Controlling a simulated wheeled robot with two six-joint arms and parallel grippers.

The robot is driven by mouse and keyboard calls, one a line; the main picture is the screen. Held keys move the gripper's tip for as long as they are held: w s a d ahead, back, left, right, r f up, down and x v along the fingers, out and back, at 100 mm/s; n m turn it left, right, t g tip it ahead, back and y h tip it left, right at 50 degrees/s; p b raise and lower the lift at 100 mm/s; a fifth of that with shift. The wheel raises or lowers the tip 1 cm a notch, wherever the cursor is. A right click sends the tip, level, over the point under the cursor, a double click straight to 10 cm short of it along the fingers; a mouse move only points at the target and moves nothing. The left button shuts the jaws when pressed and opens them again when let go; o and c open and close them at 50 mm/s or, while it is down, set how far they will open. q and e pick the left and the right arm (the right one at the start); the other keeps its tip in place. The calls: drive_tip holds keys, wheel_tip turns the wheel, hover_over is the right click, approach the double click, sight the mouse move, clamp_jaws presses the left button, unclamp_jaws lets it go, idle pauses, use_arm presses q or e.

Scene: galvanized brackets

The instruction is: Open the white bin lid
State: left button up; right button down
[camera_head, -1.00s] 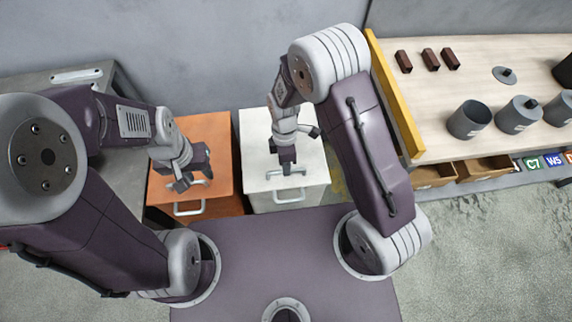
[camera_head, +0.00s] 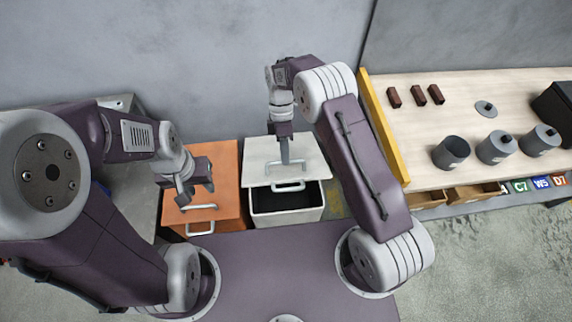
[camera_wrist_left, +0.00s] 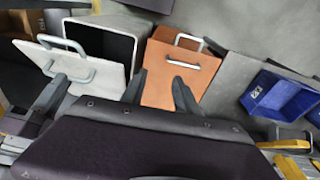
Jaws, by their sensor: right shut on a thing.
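The white bin lid (camera_head: 270,158) is tilted up, its front edge above the white bin (camera_head: 287,216), whose dark inside shows below it. The lid also shows in the left wrist view (camera_wrist_left: 78,75), beside the dark opening. My right gripper (camera_head: 288,162) is at the lid's metal handle (camera_head: 289,186), shut on it; its fingertips are hard to make out. My left gripper (camera_head: 198,189) is open and empty above the front of the orange bin (camera_head: 223,183). Its two spread fingers show in the left wrist view (camera_wrist_left: 160,88).
The orange bin stands directly left of the white one, its lid shut. At right is a wooden bench (camera_head: 440,120) with a yellow edge strip (camera_head: 384,130), grey canisters (camera_head: 497,148) and dark red blocks (camera_head: 416,95). A blue bin (camera_wrist_left: 280,98) shows in the left wrist view.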

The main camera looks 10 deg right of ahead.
drive_tip(key=shift+w+r+p, duration=0.2)
drive_tip(key=shift+w+r, duration=0.3)
drive_tip(key=shift+w, duration=0.15)
drive_tip(key=shift+w+r+p, duration=0.15)
drive_tip(key=shift+w+r, duration=0.3)
drive_tip(key=shift+w, duration=0.2)
